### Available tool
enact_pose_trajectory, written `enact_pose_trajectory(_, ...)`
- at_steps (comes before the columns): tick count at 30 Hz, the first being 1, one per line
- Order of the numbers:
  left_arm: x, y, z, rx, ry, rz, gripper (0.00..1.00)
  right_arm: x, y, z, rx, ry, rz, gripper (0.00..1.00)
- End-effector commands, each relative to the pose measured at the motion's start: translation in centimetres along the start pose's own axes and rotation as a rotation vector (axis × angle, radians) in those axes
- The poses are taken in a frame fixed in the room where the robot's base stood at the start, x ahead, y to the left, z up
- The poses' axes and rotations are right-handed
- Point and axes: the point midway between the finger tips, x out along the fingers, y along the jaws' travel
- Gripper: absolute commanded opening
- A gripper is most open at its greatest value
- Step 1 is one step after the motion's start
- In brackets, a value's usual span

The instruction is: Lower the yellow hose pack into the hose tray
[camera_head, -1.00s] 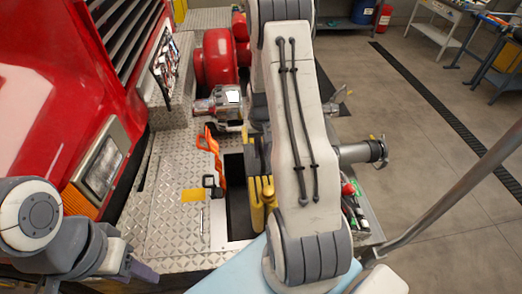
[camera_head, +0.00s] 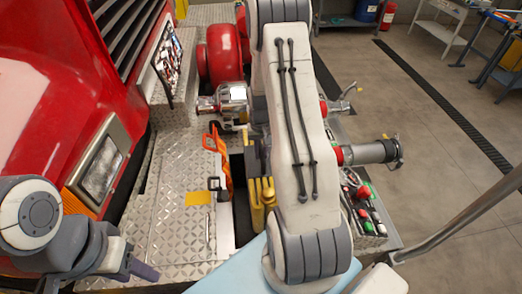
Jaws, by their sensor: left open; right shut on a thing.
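The yellow hose pack (camera_head: 262,198) stands upright beside my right arm, near the middle of the head view, with its right part hidden behind the arm. My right gripper is mostly hidden behind its own large white arm link; it is shut on the pack, which keeps its place beside the arm. The hose tray appears as a dark opening (camera_head: 242,222) in the tread plate, just left of the pack; much of it is covered. I cannot tell how high the pack is over the tray. My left gripper (camera_head: 146,272) is open and empty at lower left, away from the pack.
A metal pump fitting (camera_head: 232,104) and a red drum (camera_head: 222,55) are behind. A pipe outlet (camera_head: 372,152) and control panel (camera_head: 368,208) stand right. Red bodywork (camera_head: 50,110) bounds the left.

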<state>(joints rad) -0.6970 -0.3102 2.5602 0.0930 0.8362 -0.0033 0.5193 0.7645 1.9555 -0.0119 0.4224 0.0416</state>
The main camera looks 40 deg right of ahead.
Motion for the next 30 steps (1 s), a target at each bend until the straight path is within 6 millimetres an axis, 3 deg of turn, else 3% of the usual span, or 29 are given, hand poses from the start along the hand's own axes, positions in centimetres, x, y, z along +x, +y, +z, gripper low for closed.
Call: enact_pose_trajectory(30, 8.6, -0.6, 0.5, -0.004, 0.000, 0.000, 0.50, 11.6, -0.1, -0.2, 0.000, 0.004, 0.000, 0.00)
